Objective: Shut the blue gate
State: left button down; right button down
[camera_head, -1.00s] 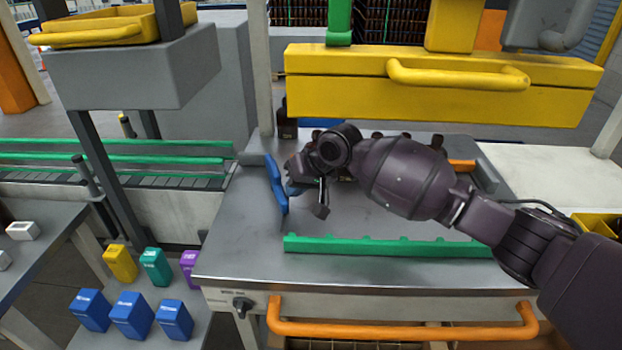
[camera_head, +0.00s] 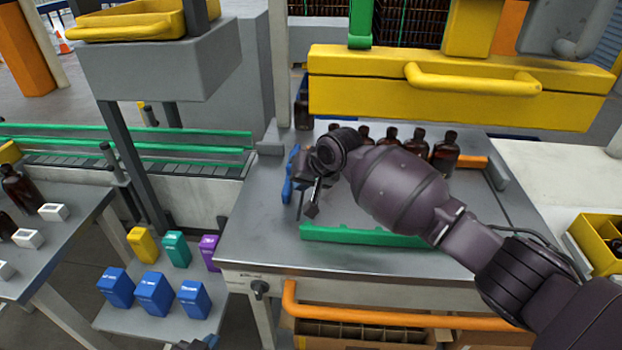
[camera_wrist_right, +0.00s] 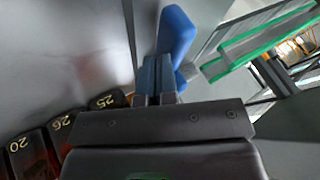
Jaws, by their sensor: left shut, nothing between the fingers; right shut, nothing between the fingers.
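The blue gate (camera_head: 290,178) stands at the left side of the grey worktable in the head view, seen nearly edge-on. In the right wrist view the blue gate (camera_wrist_right: 176,38) lies just beyond my fingertips. My right gripper (camera_head: 303,186) is shut and empty, close beside the gate on its right side. In the wrist view my right fingers (camera_wrist_right: 156,98) overlap the gate's lower part; I cannot tell whether they touch it. Only a small dark tip of my left gripper (camera_head: 209,342) shows at the bottom edge, shut and empty.
Several amber bottles (camera_head: 444,155) stand in a row at the table's back, partly hidden by my right arm. A green rail (camera_head: 360,236) runs along the front. A yellow beam with a handle (camera_head: 470,80) hangs above.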

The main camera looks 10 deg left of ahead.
dwell(0.8)
jog(key=shift+s+d+r, duration=0.2)
jog(key=shift+d+r, duration=0.05)
jog(key=shift+r, duration=0.25)
jog(key=v, duration=0.4)
jog(key=s+d, duration=0.1)
jog(key=d, duration=0.2)
jog(key=s+d, duration=0.2)
jog(key=d, duration=0.2)
jog(key=s+d, duration=0.2)
jog(key=d, duration=0.1)
jog(key=shift+s+d+f+b, duration=0.1)
jog(key=shift+d+b, duration=0.25)
jog(key=shift+b, duration=0.05)
jog(key=shift+d, duration=0.1)
